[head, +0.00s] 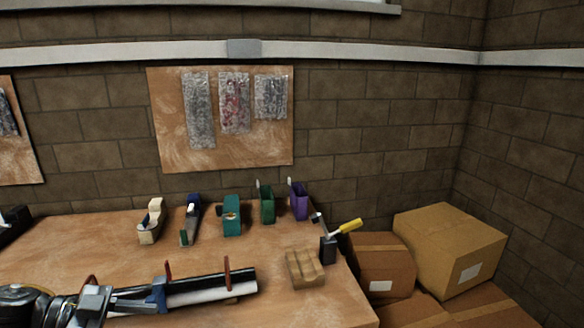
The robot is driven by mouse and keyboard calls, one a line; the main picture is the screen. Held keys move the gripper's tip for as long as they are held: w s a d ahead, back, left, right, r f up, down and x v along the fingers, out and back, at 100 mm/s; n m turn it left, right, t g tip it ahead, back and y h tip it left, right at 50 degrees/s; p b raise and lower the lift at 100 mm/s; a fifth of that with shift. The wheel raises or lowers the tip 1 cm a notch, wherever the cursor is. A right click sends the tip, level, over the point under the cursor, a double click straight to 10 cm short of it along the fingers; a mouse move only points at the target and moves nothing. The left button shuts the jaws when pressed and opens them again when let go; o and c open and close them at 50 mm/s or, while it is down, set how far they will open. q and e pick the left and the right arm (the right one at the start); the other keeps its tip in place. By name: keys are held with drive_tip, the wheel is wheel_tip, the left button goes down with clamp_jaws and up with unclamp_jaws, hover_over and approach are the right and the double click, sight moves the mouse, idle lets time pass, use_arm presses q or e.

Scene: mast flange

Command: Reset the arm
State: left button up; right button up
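My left gripper (95,302) comes in from the lower left, low over the front of the workbench. It is beside the near end of a long black and white tube (212,286), which looks like the mast. I cannot tell whether its fingers hold the tube or are only next to it. A blue collar-like piece (160,291) sits around or against the tube, just right of the gripper. Two thin reddish-brown uprights (227,271) stand at the tube. My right gripper is not in view.
The wooden workbench (85,245) holds a row of small items at the back, including a teal one (231,215) and a purple holder (298,201). A grooved wooden block (304,268) and a dark holder with a yellow-handled tool (329,248) stand right. Cardboard boxes (450,240) are beyond.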

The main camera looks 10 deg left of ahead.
use_arm(q)
drive_tip(key=w+d+f+n+t+y, duration=0.3)
drive_tip(key=d+f+n+t+y, duration=0.4)
drive_tip(key=f, duration=0.7)
drive_tip(key=s+f+n+g+y, duration=0.25)
drive_tip(key=s+f+g, duration=0.25)
drive_tip(key=s+f, duration=0.4)
drive_tip(key=s+f+n+g+y, duration=0.25)
drive_tip(key=s+f+g, duration=0.3)
drive_tip(key=s, duration=0.55)
drive_tip(key=s+f+x, duration=0.1)
drive_tip(key=s+x, duration=0.2)
drive_tip(key=x, duration=0.9)
drive_tip(key=s+d+x, duration=0.1)
drive_tip(key=s+x, duration=0.1)
drive_tip(key=x, duration=1.1)
drive_tip(key=s+a+f, duration=0.1)
drive_tip(key=s+f, duration=0.7)
drive_tip(key=s+a+f+m+g, duration=0.1)
drive_tip(key=s+a+f, duration=0.1)
drive_tip(key=s+f, duration=0.6)
drive_tip(key=shift+s+a+f, duration=0.2)
drive_tip(key=shift+s+a, duration=0.1)
drive_tip(key=shift+s, duration=0.5)
